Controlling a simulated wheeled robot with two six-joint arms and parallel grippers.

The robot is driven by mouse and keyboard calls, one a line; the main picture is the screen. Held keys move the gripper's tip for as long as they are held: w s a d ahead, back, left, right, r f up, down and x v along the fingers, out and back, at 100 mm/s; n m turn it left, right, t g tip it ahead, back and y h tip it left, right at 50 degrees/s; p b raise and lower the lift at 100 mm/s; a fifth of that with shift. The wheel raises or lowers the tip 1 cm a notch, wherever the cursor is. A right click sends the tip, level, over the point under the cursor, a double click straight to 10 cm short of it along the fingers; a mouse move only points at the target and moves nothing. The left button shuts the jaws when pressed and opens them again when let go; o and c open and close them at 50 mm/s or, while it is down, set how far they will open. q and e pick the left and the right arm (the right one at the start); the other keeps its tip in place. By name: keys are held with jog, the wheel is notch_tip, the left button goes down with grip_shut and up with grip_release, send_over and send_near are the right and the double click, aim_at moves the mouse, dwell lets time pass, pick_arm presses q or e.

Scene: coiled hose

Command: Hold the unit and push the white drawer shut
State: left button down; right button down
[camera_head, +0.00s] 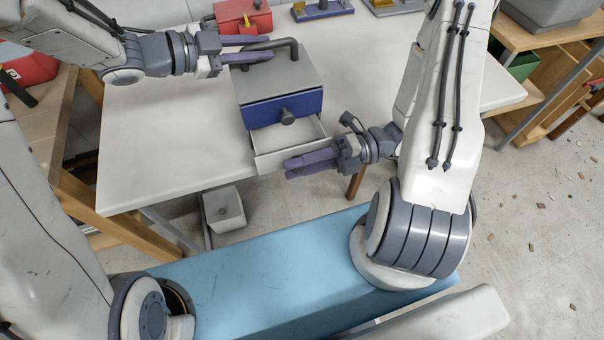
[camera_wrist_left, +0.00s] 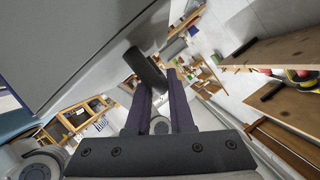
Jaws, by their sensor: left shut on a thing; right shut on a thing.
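The unit (camera_head: 278,82) stands on the table, with a grey top, a dark bar handle and a closed blue drawer (camera_head: 284,108) with a dark knob. Below it the white drawer (camera_head: 262,140) stands pulled out. My left gripper (camera_head: 268,50) is shut on the dark handle (camera_head: 291,47), which also shows between the fingers in the left wrist view (camera_wrist_left: 145,68). The unit's grey body (camera_wrist_left: 70,40) fills that view's upper left. My right gripper (camera_head: 290,167) is shut at the white drawer's front; the fingers hide what they grip there.
The white table (camera_head: 160,140) has free room left of the unit. A red box (camera_head: 240,16) and a blue tray (camera_head: 322,10) stand behind it. A grey box (camera_head: 222,210) sits below the table. A green bin (camera_head: 524,65) is at the right.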

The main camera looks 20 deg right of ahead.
jog(key=shift+w, duration=1.15)
jog(key=c, duration=0.6)
grip_release()
jog(key=d, duration=1.2)
